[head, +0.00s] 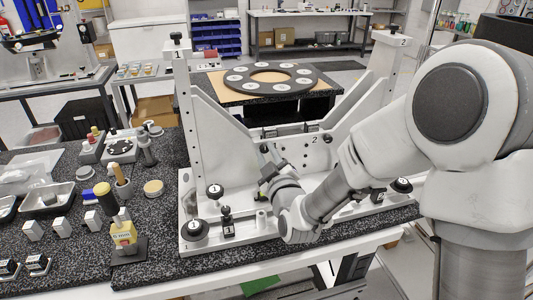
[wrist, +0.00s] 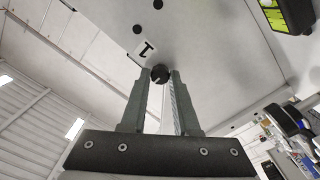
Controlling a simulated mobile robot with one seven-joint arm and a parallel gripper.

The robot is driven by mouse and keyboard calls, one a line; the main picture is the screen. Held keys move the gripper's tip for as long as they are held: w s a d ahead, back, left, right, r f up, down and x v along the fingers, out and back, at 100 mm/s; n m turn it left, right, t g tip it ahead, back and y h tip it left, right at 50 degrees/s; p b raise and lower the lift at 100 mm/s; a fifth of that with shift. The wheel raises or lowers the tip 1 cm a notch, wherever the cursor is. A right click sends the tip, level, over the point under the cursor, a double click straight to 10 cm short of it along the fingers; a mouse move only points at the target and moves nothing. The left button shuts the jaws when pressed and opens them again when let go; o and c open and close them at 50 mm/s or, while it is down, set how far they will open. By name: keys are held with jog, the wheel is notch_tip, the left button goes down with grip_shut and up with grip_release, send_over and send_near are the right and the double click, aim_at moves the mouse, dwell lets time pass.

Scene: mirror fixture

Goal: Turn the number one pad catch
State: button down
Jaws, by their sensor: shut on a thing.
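The white mirror fixture (head: 243,238) stands on the speckled bench top. In the wrist view, a small dark round catch knob (wrist: 160,74) sits on a pale plate next to a label "1" (wrist: 144,50). My gripper (wrist: 159,86) is shut on this knob, one finger on each side of it. A light mark crosses the knob's face. In the head view, my gripper (head: 267,164) reaches into the middle of the fixture, and my wrist hides part of the base. A second dark knob (head: 327,138) sits near the label "2" (head: 314,140).
Tall posts marked 1 (head: 181,100) and 2 (head: 385,70) rise on the fixture's sides. Black-based knobs stand along its front edge. A ring plate (head: 269,78) lies on a table behind.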

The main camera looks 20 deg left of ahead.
jog(key=shift+m+b, duration=0.3)
jog(key=shift+b, duration=0.2)
jog(key=m+b, duration=0.2)
jog(key=b, duration=0.1)
jog(key=shift+f+m+b, duration=0.2)
jog(key=shift+m+b, duration=0.1)
jog(key=m+b, duration=0.5)
jog(key=shift+m, duration=0.3)
jog(key=m+b, duration=0.4)
jog(key=m, duration=0.1)
jog(key=shift+w+r, duration=0.1)
jog(key=shift+r, duration=0.05)
jog(key=shift+r+m+b, duration=0.1)
jog(key=shift+m+b, duration=0.8)
jog(key=shift+m, duration=0.7)
jog(key=c, duration=0.7)
grip_release()
jog(key=shift+o, duration=0.2)
